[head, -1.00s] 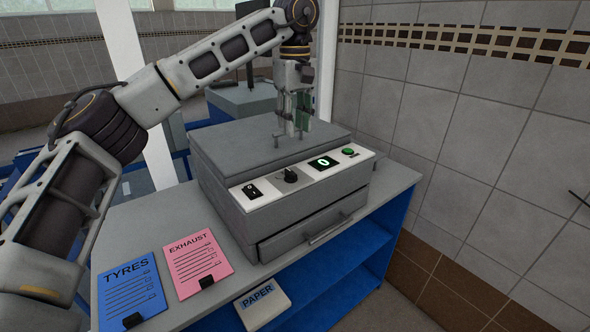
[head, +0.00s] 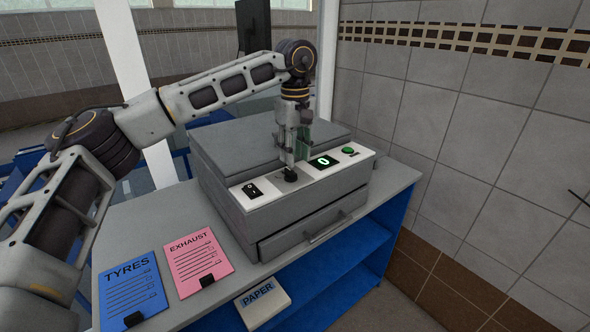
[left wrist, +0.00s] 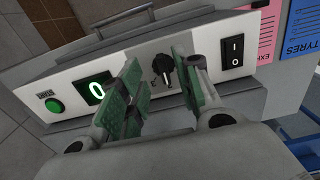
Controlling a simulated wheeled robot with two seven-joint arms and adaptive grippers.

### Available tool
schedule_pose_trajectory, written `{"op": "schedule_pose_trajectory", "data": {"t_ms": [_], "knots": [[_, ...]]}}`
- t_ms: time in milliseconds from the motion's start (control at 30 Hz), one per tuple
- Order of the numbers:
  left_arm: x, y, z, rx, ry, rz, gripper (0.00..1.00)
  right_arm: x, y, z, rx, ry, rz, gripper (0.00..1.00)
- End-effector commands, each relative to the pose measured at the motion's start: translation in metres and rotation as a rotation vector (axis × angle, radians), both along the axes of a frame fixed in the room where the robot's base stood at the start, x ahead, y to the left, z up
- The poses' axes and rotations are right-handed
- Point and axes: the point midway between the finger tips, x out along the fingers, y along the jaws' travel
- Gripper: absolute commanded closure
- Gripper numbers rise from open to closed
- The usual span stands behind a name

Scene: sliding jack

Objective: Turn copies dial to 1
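The copies dial (head: 290,175) is a small black knob on the white control panel of the grey copier (head: 240,227). The dial also shows in the left wrist view (left wrist: 163,66). The green-lit display (head: 323,162) reads 0, and it shows 0 in the left wrist view (left wrist: 96,88). My left gripper (head: 294,160) points down just above the dial. In the left wrist view its green-padded fingers (left wrist: 160,75) are apart, with the dial visible between and beyond their tips. I cannot tell if a finger touches it. My right gripper is not in view.
On the panel are a black rocker switch (head: 252,190) left of the dial and a green start button (head: 348,151) right of the display. A blue TYRES sheet (head: 132,288) and pink EXHAUST sheet (head: 197,262) lie left. A PAPER pack (head: 262,303) sits below.

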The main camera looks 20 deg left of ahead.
Motion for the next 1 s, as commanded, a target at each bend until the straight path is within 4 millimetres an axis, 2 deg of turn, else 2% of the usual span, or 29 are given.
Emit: {"op": "schedule_pose_trajectory", "data": {"t_ms": [200, 400, 600, 867, 1000], "knots": [[0.0, 0.001, -0.029, 0.001, 0.001, 0.001, 0.67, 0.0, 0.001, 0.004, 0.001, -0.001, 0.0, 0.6], [0.0, 0.0, -0.047, 0.001, -0.001, 0.001, 0.67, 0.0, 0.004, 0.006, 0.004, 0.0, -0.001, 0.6], [0.0, 0.0, -0.055, -0.001, -0.001, 0.001, 0.67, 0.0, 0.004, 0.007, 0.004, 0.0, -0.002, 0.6], [0.0, 0.0, -0.056, 0.0, -0.001, 0.001, 0.67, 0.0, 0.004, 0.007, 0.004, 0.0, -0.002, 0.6], [0.0, 0.0, -0.056, 0.0, -0.001, 0.001, 0.84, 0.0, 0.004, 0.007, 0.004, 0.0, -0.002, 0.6]]}}
